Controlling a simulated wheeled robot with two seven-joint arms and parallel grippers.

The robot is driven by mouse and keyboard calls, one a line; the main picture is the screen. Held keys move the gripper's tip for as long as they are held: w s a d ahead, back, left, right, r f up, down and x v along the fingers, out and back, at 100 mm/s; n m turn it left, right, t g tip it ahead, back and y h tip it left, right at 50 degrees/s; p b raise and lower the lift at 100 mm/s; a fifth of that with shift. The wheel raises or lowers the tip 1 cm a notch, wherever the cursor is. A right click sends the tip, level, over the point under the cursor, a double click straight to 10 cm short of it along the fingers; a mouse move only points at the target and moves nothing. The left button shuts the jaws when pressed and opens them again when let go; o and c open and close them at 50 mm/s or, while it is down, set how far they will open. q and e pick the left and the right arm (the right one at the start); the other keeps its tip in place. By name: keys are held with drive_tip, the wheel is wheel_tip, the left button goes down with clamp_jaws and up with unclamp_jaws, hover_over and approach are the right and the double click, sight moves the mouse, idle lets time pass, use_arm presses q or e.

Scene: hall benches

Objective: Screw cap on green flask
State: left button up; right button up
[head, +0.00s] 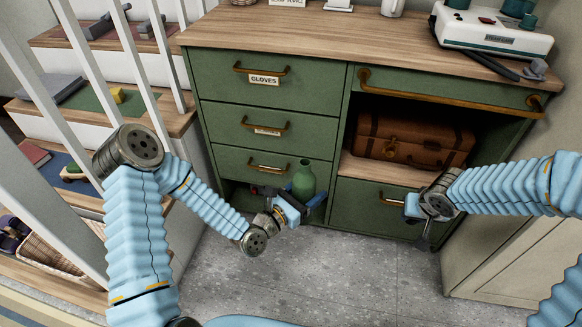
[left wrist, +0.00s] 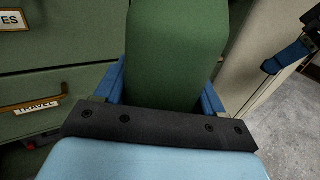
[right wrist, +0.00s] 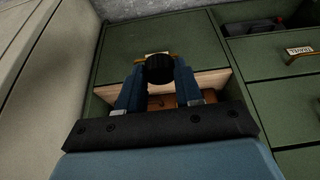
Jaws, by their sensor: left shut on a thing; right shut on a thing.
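The green flask (head: 304,182) is upright in the head view, its narrow neck at the top and no cap on it. My left gripper (head: 302,203) is shut on its lower body. The flask body (left wrist: 176,50) fills the middle of the left wrist view between the blue fingers; its mouth is out of that view. My right gripper (head: 424,236) is low at the right, well apart from the flask. In the right wrist view, its blue fingers are shut on a round black cap (right wrist: 159,69). In the head view the cap is hard to make out.
A green drawer cabinet (head: 225,104) with brass handles stands behind both grippers. Its open shelf holds a brown suitcase (head: 412,140). White stair railings (head: 88,62) are close at the left. The grey floor (head: 340,275) between the arms is clear.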

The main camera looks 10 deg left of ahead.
use_arm(q)
drive_tip(key=shift+m+g+h, duration=0.6)
drive_tip(key=shift+m+h, duration=0.1)
drive_tip(key=shift+h, duration=0.2)
drive_tip(key=shift+s+d+f, duration=0.35)
drive_tip(key=shift+d+f, duration=0.3)
drive_tip(key=shift+d, duration=0.05)
drive_tip(key=shift+s+d+f, duration=0.35)
drive_tip(key=shift+d+f, duration=0.25)
drive_tip(key=shift+d, duration=0.1)
use_arm(e)
drive_tip(key=a+r+n+g+y, duration=0.2)
drive_tip(key=a+r+n, duration=0.6)
drive_tip(key=a+n, duration=0.2)
drive_tip(key=a+r+n+g+y, duration=0.2)
drive_tip(key=a+r+n, duration=0.7)
drive_tip(key=a, duration=0.6)
drive_tip(key=shift+w+a+r+n+g+y, duration=0.2)
drive_tip(key=shift+w+n+g+y, duration=0.15)
drive_tip(key=shift+n+g, duration=0.2)
drive_tip(key=shift+w+f, duration=0.1)
drive_tip(key=shift+f, duration=1.95)
drive_tip(key=shift+d, duration=0.15)
